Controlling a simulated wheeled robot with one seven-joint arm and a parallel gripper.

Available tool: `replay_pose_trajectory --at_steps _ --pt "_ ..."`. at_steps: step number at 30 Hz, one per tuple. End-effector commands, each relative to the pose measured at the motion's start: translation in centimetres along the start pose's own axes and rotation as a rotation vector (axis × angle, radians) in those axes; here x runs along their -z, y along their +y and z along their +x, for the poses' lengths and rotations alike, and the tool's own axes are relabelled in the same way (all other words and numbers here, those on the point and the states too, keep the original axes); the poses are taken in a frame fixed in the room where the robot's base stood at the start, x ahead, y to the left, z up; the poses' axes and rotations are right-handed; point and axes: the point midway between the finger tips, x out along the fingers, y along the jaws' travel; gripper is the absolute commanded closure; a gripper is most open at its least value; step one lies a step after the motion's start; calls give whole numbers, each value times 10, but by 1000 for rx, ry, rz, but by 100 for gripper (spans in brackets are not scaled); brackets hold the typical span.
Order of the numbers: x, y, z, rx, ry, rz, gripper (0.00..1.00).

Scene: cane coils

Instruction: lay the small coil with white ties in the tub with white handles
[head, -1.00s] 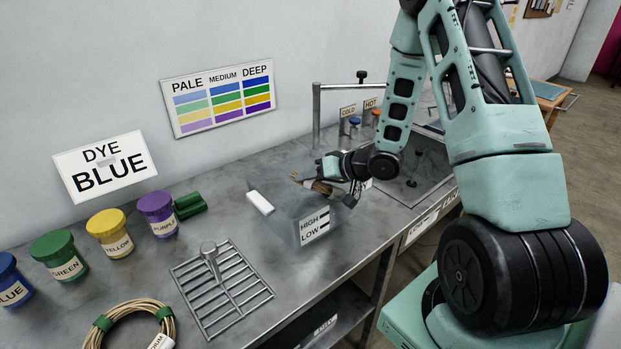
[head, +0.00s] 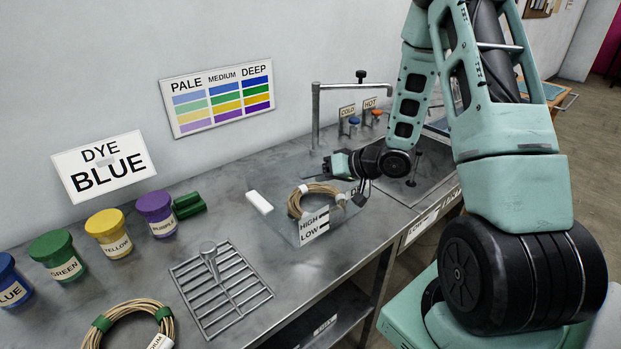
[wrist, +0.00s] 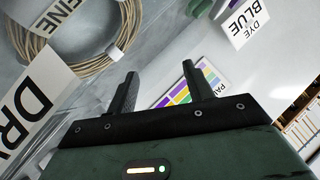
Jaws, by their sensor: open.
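The small tan coil with white ties (head: 318,187) lies inside the clear tub (head: 272,226), leaning up toward its right side in the head view. I cannot tell if it rests fully flat. The tub has a white handle (head: 260,202) on its left and a HIGH/LOW label on its front. My gripper (head: 332,165) is just behind and above the coil, apart from it. In the wrist view my gripper (wrist: 159,69) has its two fingers spread with nothing between them; the coil (wrist: 92,62) shows at the upper left beside a FINE tag.
A tap (head: 316,115) stands behind the tub, with a sink (head: 405,185) to the right. A metal rack (head: 222,288) and another coil with green ties (head: 125,310) lie to the front left. Dye jars (head: 108,232) line the wall side.

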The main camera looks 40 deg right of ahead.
Motion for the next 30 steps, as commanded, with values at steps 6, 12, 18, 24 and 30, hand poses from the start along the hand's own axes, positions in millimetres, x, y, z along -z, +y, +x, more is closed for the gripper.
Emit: replay_pose_trajectory --at_steps 6,12,18,24,30 --pt "1 1 -48 -4 4 -1 48" --pt "1 0 -81 -2 2 -1 48" --pt "0 0 -94 -1 -1 1 48" --pt "5 -12 -78 -47 -31 -70 48" --pt "9 -71 -28 -226 -168 -307 48"
